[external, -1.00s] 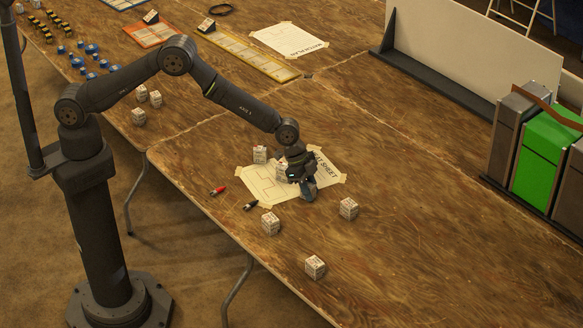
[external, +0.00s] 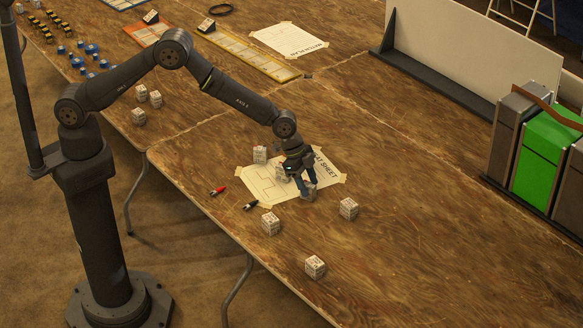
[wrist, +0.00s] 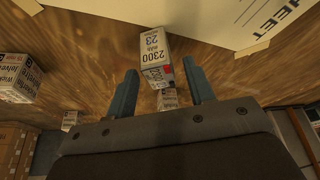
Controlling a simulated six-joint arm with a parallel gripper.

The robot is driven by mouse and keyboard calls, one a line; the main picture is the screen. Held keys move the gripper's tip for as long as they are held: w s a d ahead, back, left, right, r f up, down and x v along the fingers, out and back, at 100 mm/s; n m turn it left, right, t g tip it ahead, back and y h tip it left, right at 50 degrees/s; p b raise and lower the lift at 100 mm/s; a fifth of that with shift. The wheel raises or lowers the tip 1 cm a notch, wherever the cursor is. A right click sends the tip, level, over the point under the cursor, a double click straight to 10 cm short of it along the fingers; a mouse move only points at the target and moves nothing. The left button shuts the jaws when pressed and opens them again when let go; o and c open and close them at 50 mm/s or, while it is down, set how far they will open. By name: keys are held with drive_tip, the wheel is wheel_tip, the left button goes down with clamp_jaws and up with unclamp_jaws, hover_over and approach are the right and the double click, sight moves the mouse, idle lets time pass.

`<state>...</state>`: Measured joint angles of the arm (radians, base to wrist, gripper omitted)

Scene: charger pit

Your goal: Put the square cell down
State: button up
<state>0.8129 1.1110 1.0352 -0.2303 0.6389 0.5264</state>
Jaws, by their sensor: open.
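A white box-shaped cell printed "2300" and "23" (wrist: 154,50) stands between and just beyond my fingertips in the wrist view. In the external view this cell (external: 308,193) is at the near right edge of the white sheet (external: 262,188), partly hidden by my fingers. My gripper (external: 305,185) is open above it, with a finger on either side; in the wrist view the gripper (wrist: 162,80) shows gaps beside the cell. Another cell (external: 281,172) is on the sheet, partly behind my gripper, and one more (external: 260,154) stands at its far edge.
Similar cells stand nearby on the wooden table (external: 400,250): one to the right (external: 348,208), one in front (external: 271,223) and one near the front edge (external: 315,266). A red clip (external: 218,190) and a black clip (external: 250,205) lie left.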

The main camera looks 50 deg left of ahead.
drive_tip(key=v, duration=0.9)
drive_tip(key=shift+a+r, duration=0.15)
drive_tip(key=shift+r, duration=0.1)
drive_tip(key=shift+s, duration=0.1)
drive_tip(key=x, duration=1.2)
drive_tip(key=shift+f, duration=0.1)
drive_tip(key=shift+r, duration=1.3)
